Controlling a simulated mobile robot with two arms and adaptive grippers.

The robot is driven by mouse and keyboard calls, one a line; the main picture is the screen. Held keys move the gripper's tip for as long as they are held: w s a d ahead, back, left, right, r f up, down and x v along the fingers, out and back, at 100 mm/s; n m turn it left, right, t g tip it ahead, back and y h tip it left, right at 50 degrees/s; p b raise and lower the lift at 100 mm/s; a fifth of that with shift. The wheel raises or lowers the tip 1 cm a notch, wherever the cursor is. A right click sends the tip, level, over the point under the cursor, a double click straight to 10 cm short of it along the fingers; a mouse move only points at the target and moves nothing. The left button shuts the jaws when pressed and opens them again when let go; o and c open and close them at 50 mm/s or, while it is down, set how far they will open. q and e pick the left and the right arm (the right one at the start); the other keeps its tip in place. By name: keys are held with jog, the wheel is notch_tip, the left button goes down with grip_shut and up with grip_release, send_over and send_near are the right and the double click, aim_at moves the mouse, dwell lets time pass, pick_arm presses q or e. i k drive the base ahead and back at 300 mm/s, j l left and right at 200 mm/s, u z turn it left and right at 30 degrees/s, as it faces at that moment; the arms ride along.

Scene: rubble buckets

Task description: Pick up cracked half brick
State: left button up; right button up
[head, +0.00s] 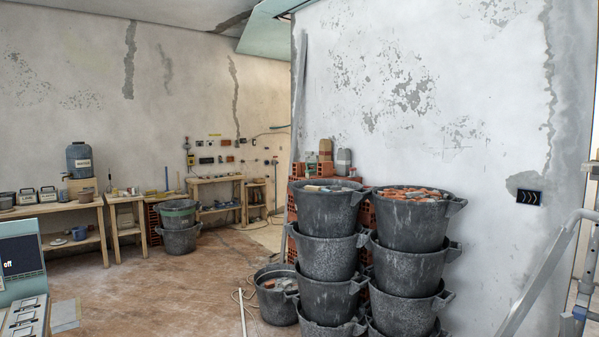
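Broken reddish brick pieces (412,193) fill the top bucket (408,226) of the right stack of dark grey buckets. I cannot tell whether one of them is the cracked half brick. The top bucket of the left stack (325,213) holds mixed rubble (330,187), too small to tell apart. A single grey bucket (276,300) on the floor also holds rubble pieces. Neither of my grippers is in view.
Hollow red bricks (310,170) stand behind the stacks, against the white wall. A metal ladder (548,270) leans at the right. A pale console (22,265) is at the lower left. Wooden benches (80,208) line the left wall. The floor in the middle left is mostly clear.

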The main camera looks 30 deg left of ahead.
aim_at(298, 167)
jog(key=i+j+u, duration=1.1)
jog(key=i, duration=0.2)
jog(key=i+u, duration=0.4)
jog(key=i, duration=1.6)
jog(key=i+j+z, duration=0.15)
jog(key=i+z, duration=0.3)
jog(key=i, duration=0.15)
jog(key=i+j+z, duration=0.45)
jog(key=i, duration=0.15)
jog(key=i+j+z, duration=0.45)
jog(key=i+j, duration=0.05)
jog(key=i, duration=0.05)
